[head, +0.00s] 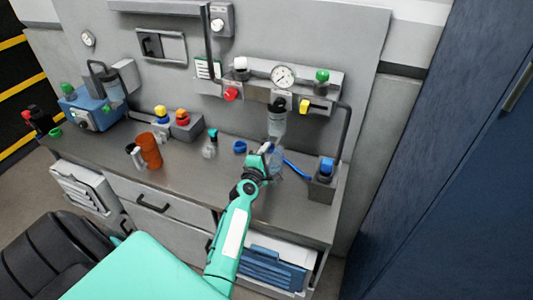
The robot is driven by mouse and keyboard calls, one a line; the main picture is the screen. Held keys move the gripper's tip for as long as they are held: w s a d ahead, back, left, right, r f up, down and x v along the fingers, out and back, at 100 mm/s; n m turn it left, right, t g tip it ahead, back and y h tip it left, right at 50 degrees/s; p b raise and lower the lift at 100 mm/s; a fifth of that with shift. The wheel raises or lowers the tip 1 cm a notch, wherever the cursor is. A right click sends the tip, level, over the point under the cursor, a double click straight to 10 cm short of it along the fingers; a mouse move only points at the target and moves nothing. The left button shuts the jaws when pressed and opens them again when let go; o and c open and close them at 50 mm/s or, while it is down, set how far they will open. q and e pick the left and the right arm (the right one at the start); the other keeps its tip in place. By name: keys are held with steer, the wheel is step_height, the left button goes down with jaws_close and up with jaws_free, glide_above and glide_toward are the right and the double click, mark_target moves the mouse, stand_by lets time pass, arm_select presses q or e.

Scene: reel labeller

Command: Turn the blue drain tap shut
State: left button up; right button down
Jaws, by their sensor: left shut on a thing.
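A blue tap-like knob (326,166) sits on top of a grey block (322,188) at the right end of the bench. I take it for the drain tap; its turn position is too small to tell. My left gripper (266,149) is left of it and apart from it, above the bench. The gripper is shut, seemingly on a clear bluish container (276,162) beside its fingers; the fingers partly hide the contact. My right gripper is out of view.
A blue hose (297,169) lies between the container and the grey block. A bent grey pipe (344,132) stands behind the block. A blue ring (239,147), small bottle (209,146) and orange cylinder (149,150) stand left. The bench front (210,182) is clear.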

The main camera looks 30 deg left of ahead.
arm_select(q)
steer(key=o, duration=1)
steer(key=shift+c, duration=0.2)
